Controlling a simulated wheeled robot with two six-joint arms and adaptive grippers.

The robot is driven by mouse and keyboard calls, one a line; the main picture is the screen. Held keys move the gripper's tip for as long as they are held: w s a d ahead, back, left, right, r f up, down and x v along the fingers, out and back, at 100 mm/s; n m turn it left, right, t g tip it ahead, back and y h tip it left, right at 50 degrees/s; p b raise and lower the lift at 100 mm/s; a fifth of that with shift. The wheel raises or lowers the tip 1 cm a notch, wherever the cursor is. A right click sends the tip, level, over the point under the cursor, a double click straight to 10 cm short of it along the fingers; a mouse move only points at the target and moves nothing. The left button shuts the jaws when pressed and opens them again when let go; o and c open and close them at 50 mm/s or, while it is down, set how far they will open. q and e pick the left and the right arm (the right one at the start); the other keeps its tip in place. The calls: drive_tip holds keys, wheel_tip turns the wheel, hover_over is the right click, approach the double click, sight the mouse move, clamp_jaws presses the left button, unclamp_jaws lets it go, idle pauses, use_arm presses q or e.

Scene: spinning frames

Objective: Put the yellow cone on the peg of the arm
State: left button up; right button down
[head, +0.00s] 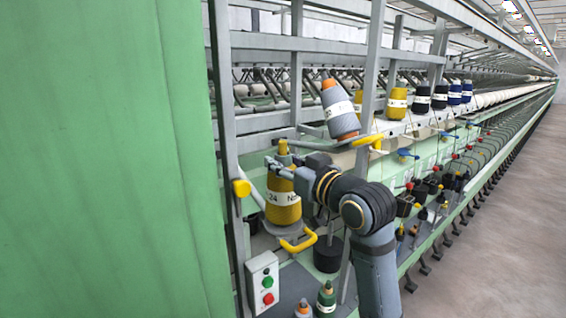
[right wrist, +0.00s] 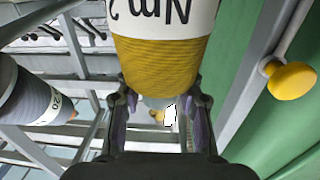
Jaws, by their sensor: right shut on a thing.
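The yellow cone (head: 284,213) stands upright in the head view, with a white label band around it. My right gripper (head: 284,172) is shut on its narrow upper part, and the right wrist view shows the cone (right wrist: 160,65) between the two fingers. The cone's base is at or just above the round plate of the lower arm (head: 298,240), which has a yellow handle. The peg of this arm is hidden, so I cannot tell whether the cone is around it. My left gripper is not in view.
A grey cone with an orange tip (head: 340,108) leans on a higher arm close above my right arm. A green panel (head: 110,160) fills the left. A button box (head: 263,283) and small cones (head: 326,297) are below. The floor (head: 500,220) at right is clear.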

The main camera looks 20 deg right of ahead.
drive_tip(key=c, duration=0.8)
unclamp_jaws()
wheel_tip(320, 180, up, 10)
drive_tip(key=shift+r, duration=0.1)
